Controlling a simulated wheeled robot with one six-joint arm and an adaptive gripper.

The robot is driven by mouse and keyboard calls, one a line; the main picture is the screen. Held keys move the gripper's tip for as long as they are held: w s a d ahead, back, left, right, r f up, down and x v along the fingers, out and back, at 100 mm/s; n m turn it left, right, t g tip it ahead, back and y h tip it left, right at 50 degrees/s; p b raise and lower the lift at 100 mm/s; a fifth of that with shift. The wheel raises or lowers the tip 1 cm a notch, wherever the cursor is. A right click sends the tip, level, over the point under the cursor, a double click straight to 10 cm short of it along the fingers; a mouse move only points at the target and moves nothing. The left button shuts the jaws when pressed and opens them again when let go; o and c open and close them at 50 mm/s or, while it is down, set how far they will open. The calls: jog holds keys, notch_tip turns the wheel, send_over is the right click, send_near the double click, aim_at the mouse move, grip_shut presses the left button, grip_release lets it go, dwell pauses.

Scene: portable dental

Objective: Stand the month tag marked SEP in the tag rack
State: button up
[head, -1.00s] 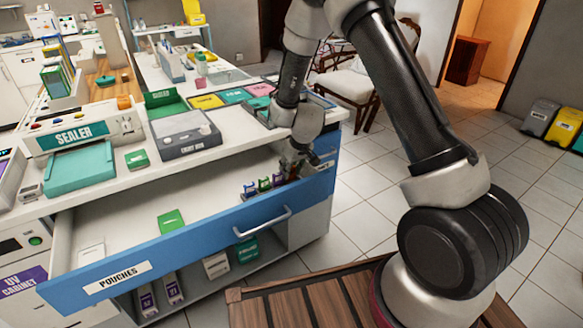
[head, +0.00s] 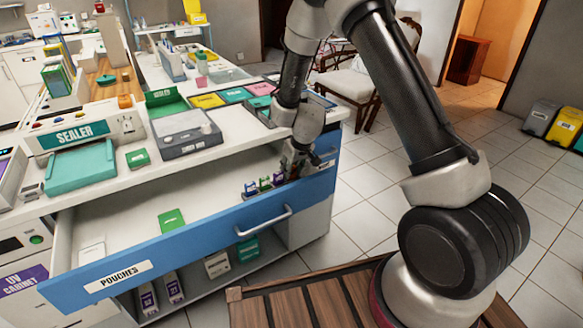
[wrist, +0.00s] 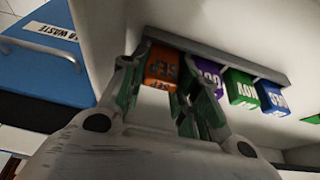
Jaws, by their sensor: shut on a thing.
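My gripper (wrist: 160,76) is shut on the orange SEP tag (wrist: 162,66), with a green-padded finger on either side of it. The SEP tag is at the left end of the grey tag rack (wrist: 220,56) in the wrist view, in line with the purple OCT tag (wrist: 208,80), green NOV tag (wrist: 240,88) and blue DEC tag (wrist: 271,97). I cannot tell whether its base is fully seated. In the head view my gripper (head: 292,165) is low over the right end of the open drawer, beside the rack's tags (head: 264,184); the SEP tag is hard to make out there.
The open drawer (head: 130,222) has a blue front labelled POUCHES (head: 118,275) close by the rack. A green packet (head: 171,220) lies inside it. The counter edge, with the light box (head: 186,135) on top, overhangs behind. The drawer's middle is clear.

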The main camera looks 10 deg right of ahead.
jog(key=o, duration=1)
jog(key=shift+c, duration=0.2)
jog(key=v, duration=1.2)
jog(key=shift+s, duration=0.1)
